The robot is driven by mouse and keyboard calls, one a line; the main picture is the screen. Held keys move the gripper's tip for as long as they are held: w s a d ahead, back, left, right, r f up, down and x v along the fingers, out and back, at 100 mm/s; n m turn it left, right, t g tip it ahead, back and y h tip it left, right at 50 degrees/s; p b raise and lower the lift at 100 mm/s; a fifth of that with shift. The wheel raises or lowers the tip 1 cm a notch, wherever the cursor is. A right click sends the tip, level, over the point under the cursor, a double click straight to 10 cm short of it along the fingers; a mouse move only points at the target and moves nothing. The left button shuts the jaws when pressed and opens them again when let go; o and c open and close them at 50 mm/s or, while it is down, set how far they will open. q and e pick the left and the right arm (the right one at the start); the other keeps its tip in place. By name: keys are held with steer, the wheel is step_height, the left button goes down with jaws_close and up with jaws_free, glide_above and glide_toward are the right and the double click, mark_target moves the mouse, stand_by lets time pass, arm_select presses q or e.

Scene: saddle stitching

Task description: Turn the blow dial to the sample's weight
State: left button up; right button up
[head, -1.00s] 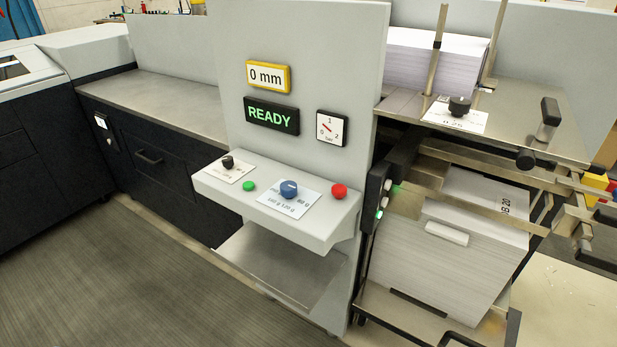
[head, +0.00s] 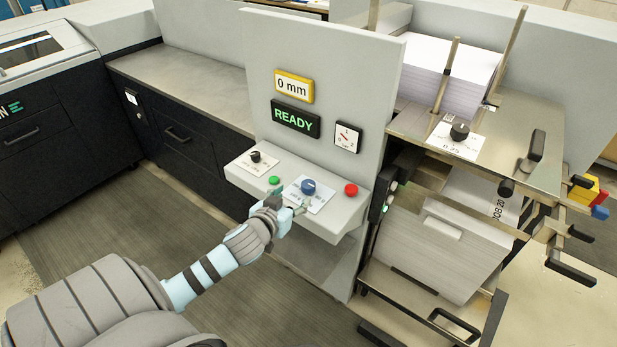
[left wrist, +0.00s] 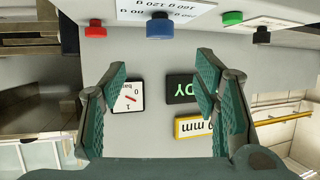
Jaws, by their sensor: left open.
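The blue dial (head: 309,187) sits on a white label card (head: 318,201) on the sloped control shelf. It also shows at the top of the left wrist view (left wrist: 160,27), where the card reads upside down with weights such as 160 g and 120 g. My left gripper (head: 296,204) is just in front of the dial and card, open and empty. In the left wrist view its two fingers (left wrist: 163,85) are spread apart, with the dial beyond them and not between them. The dial's pointer is too small to read. My right gripper is not in view.
A green button (head: 274,180) and a black dial (head: 256,157) lie left of the blue dial, a red button (head: 351,189) to its right. Above are a 0 mm display (head: 293,86), a READY display (head: 295,118) and a bar gauge (head: 348,137). Paper stacks stand at right.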

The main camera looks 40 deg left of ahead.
mark_target(308, 185)
arm_select(q)
steer(key=x, duration=0.4)
steer(key=b+x, duration=0.1)
steer(key=x, duration=0.3)
steer(key=b+x, duration=0.1)
steer(key=x, duration=0.4)
steer(key=shift+f, duration=0.3)
